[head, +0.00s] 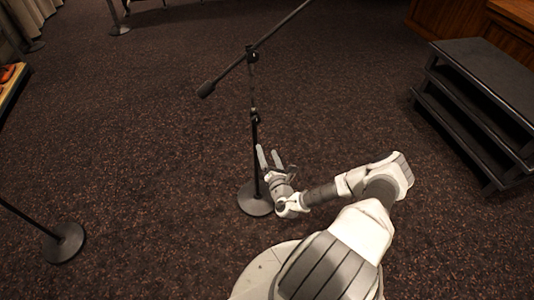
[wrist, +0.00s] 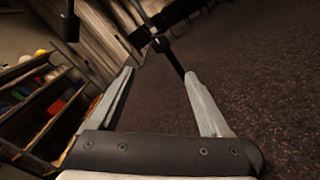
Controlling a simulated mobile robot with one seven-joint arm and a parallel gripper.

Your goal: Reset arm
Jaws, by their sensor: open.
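My gripper (head: 268,153) is in the middle of the head view, held out in front of my base above the carpet. Its two fingers are spread apart with nothing between them in its grasp. In the wrist view my gripper (wrist: 158,75) also shows open, with the fingers well apart. A black microphone stand (head: 254,138) with a round base stands right beside the fingers in the head view. Whether the fingers touch its pole I cannot tell. In the wrist view the stand's pole (wrist: 172,58) appears beyond the fingertips.
A dark stepped platform (head: 478,95) stands at the right. Another stand's round base (head: 63,242) is at the lower left. The stand's boom (head: 270,37) slants above the gripper. A shelf with coloured items (wrist: 35,100) shows in the wrist view. Carpet (head: 140,130) at the left is clear.

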